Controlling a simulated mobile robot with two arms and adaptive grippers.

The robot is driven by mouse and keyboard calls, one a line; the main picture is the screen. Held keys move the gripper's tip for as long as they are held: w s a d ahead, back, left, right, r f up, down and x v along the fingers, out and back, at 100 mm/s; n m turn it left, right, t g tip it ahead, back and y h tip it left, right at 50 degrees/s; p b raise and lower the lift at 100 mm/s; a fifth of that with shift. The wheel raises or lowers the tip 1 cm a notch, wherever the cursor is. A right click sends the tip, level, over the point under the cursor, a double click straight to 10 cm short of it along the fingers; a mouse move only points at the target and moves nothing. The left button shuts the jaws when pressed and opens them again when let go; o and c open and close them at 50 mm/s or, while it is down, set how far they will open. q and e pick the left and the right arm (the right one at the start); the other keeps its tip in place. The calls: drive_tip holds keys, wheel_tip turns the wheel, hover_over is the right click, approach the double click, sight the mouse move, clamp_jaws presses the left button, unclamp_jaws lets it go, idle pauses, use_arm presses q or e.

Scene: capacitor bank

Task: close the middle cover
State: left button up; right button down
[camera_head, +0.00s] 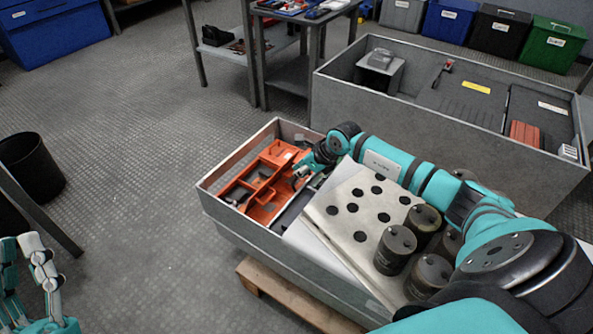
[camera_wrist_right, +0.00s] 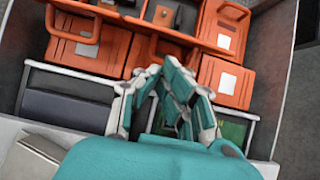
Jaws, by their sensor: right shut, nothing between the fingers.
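An open grey bin (camera_head: 290,250) holds orange parts at its left end and a pale plate with round black holes (camera_head: 350,207) at its middle. I cannot tell which piece is the middle cover. My right arm reaches over the plate, and my right gripper (camera_head: 298,180) is shut and empty beside the orange parts. In the right wrist view its fingers (camera_wrist_right: 166,75) are together, near the lower edge of an orange frame with a handle (camera_wrist_right: 160,45). My left gripper (camera_head: 24,268) is at the lower left, its fingers apart and empty, far from the bin.
Several dark cylinders (camera_head: 394,250) stand by the plate, partly behind my right arm. A second grey bin (camera_head: 450,130) is behind, and a table (camera_head: 275,57) stands at the back. A black bucket (camera_head: 32,165) is at left. The floor between is clear.

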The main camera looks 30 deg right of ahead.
use_arm(q)
drive_tip(key=shift+s+a+r+t+h, duration=0.1)
drive_tip(key=shift+s+r+t+h, duration=0.3)
drive_tip(key=shift+s+r+t, duration=0.25)
use_arm(e)
drive_tip(key=shift+w+a+r, duration=0.25)
drive_tip(key=shift+w, duration=0.35)
